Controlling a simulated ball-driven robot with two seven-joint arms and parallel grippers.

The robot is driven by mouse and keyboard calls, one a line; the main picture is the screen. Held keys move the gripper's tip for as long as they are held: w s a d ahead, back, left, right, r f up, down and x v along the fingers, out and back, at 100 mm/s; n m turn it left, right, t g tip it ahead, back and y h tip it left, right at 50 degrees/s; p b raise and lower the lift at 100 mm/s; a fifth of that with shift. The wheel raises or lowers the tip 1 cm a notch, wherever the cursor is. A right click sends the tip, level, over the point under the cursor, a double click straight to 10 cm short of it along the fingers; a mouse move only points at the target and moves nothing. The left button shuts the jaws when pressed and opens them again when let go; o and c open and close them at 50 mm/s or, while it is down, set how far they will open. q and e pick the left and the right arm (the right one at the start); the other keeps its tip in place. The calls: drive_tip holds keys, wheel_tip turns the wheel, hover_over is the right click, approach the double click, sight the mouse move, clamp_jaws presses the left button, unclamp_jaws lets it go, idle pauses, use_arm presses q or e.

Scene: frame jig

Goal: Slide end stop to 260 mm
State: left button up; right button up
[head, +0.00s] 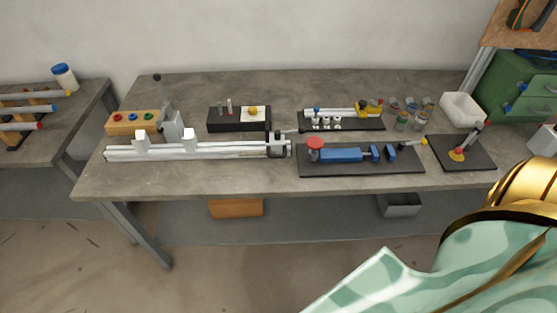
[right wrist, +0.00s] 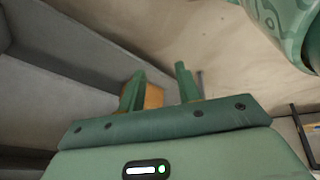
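A long white rail (head: 225,152) lies along the front left of the workbench in the head view. A dark block with a knob, which looks like the end stop (head: 277,147), sits near the rail's right end. Scale marks are too small to read. My right gripper (right wrist: 159,85) shows in the right wrist view, its two green fingers apart with nothing between them. It is away from the rail, with the floor and lower shelf beyond it. My left gripper is in neither view.
Right of the rail are a black board with a blue clamp (head: 340,155) and a black plate with a lever (head: 460,153). Behind stand a black box (head: 225,120) and several jars. An orange box (head: 236,208) sits below the bench. The bench's front edge (head: 250,194) is clear.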

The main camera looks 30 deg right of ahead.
drive_tip(key=w+d+r+n+t, duration=0.1)
drive_tip(key=w+r+t, duration=0.1)
drive_tip(key=w+r, duration=0.4)
drive_tip(key=n+t+h+b, duration=0.2)
drive_tip(key=n+t, duration=0.6)
drive_tip(key=n, duration=0.2)
approach(279, 155)
use_arm(q)
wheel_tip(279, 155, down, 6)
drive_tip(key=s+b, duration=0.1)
drive_tip(key=b, duration=0.2)
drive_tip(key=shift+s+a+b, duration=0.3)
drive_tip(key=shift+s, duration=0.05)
use_arm(e)
drive_tip(key=x, duration=1)
drive_tip(key=shift+f, duration=0.35)
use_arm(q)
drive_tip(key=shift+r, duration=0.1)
use_arm(e)
drive_tip(key=shift+c, duration=0.3)
